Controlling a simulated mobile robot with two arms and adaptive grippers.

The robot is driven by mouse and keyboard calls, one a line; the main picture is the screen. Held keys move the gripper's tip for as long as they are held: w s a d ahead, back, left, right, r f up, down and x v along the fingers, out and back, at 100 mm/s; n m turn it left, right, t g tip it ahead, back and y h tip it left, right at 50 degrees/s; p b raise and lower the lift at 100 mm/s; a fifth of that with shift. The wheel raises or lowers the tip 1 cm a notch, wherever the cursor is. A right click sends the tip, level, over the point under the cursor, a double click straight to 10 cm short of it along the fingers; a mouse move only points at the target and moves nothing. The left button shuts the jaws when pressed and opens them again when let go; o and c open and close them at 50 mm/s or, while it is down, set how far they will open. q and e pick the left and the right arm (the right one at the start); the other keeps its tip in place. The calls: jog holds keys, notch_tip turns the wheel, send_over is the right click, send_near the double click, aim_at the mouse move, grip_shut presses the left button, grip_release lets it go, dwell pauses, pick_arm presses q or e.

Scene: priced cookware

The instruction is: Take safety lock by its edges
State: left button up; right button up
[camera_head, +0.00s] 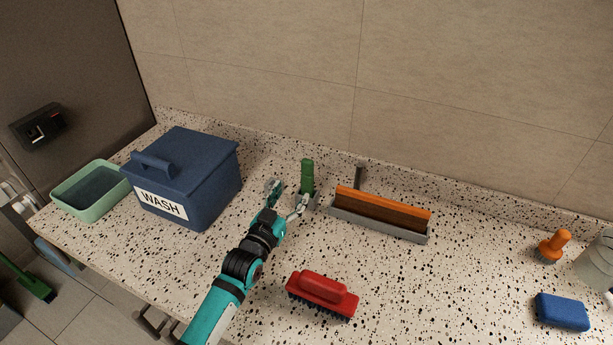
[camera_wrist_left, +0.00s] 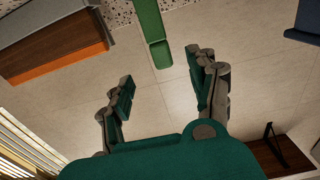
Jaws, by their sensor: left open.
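I cannot make out a safety lock for certain in either view. My left gripper (camera_head: 289,193) is open above the speckled counter, its fingers pointing toward the back wall. A green upright object (camera_head: 307,172) stands just beyond the fingertips, near the right finger. In the left wrist view the open fingers (camera_wrist_left: 160,68) have nothing between them. The green object (camera_wrist_left: 150,28) shows ahead of them, apart from the palm. Whether a fingertip touches it I cannot tell. My right gripper is not in view.
A blue lidded box marked WASH (camera_head: 205,188) and a green tub (camera_head: 70,205) stand left. An orange-edged brush (camera_head: 385,208) with a grey base lies right of the gripper. A red brush (camera_head: 322,290) lies in front. An orange-handled brush (camera_head: 554,243) and blue block (camera_head: 562,312) lie far right.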

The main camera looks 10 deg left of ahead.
aim_at(306, 173)
pick_arm(q)
jog(key=w+b, duration=0.2)
jog(key=w, duration=0.1)
jog(key=w+d+b, duration=0.1)
jog(key=w, duration=0.1)
jog(key=shift+w+f, duration=0.1)
jog(key=shift+f, duration=0.05)
jog(key=w+b, duration=0.2)
jog(key=w, duration=0.1)
jog(key=w+b, duration=0.1)
jog(key=shift+w+d+f, duration=0.1)
jog(key=shift+w+d, duration=0.2)
jog(key=shift+d, duration=0.1)
jog(key=shift+w+d+r+b, duration=0.1)
jog(key=shift+w+b, duration=0.15)
jog(key=shift+w, duration=0.1)
jog(key=shift+w+d+r+b, duration=0.1)
jog(key=shift+w+b, duration=0.15)
jog(key=shift+w, duration=0.1)
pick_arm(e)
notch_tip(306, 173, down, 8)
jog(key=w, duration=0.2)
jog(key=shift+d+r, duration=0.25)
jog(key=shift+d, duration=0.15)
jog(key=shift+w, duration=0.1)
pick_arm(q)
grip_shut()
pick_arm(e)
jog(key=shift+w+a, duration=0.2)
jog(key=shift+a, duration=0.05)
